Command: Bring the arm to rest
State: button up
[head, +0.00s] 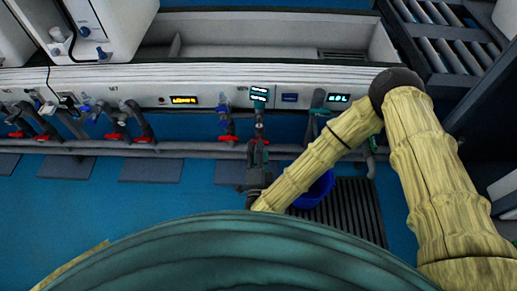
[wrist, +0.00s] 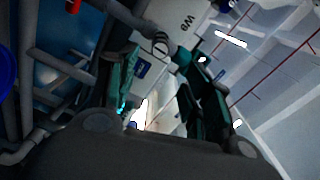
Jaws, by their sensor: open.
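My arm, in a yellow ribbed cover, comes in from the lower right in the head view. It bends at a dark elbow and folds back down to the left. My gripper (head: 259,148) is at its end, in front of the testline and close to the hoses under its panel. In the wrist view the two green-and-dark fingers of my gripper (wrist: 158,78) stand apart, with nothing seen between them but the background. The gripper holds nothing that I can see. Whether the fingertips touch a hose cannot be told.
The white testline panel (head: 210,98) has small lit displays and a trough (head: 270,50) above. Hoses with red valves (head: 115,137) hang below, over a grey pipe (head: 190,151). A blue bucket (head: 316,190) stands behind my forearm, by a dark floor grate (head: 352,208). Blue floor (head: 95,205) is open at left.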

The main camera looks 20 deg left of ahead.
dwell(0.4)
jog(key=s+d+f+n+g+h, duration=0.1)
jog(key=s+d+f+n+g, duration=0.5)
jog(key=d, duration=0.4)
jog(key=s+d+f+n+g, duration=0.3)
jog(key=s+d+f+g, duration=0.15)
jog(key=d+f, duration=0.45)
jog(key=s+d+r+n+g+h, duration=0.1)
jog(key=s+d+g+h, duration=0.15)
jog(key=s+d, duration=0.6)
jog(key=s+d+r+n+g+h, duration=0.1)
jog(key=s+d+g, duration=0.35)
jog(key=d, duration=0.65)
notch_tip(320, 180, up, 23)
jog(key=s+p, duration=0.1)
jog(key=p, duration=2.1)
jog(key=shift+f, duration=0.15)
